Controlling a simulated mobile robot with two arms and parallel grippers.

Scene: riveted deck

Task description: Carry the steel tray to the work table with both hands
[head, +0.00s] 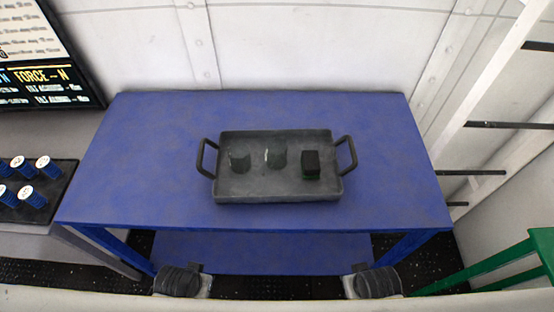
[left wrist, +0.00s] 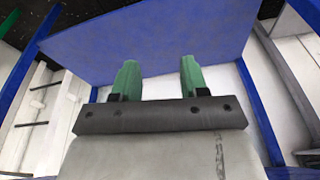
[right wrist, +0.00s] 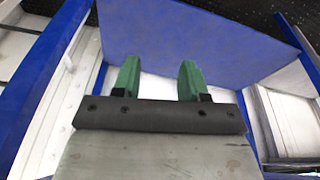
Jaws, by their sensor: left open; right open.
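The steel tray (head: 265,190) rests flat on a blue table (head: 150,150). It is a grey rectangular pan with a dark loop handle at its left (head: 207,157) and right (head: 347,155) ends. Two grey cylinders (head: 240,161) (head: 276,157) and a dark block (head: 311,164) stand in it. My left gripper (left wrist: 158,66) and right gripper (right wrist: 158,68) are open and empty, green fingers apart. In the head view both hands are low at the table's near side, apart from the tray; their fingers are not clear there.
A grey surface at left holds a dark rack (head: 30,195) of blue, white-topped pieces, below a dark screen (head: 50,60). A green frame (head: 500,265) stands at lower right. White ladder-like rails (head: 470,90) rise at right. The blue tabletop around the tray is clear.

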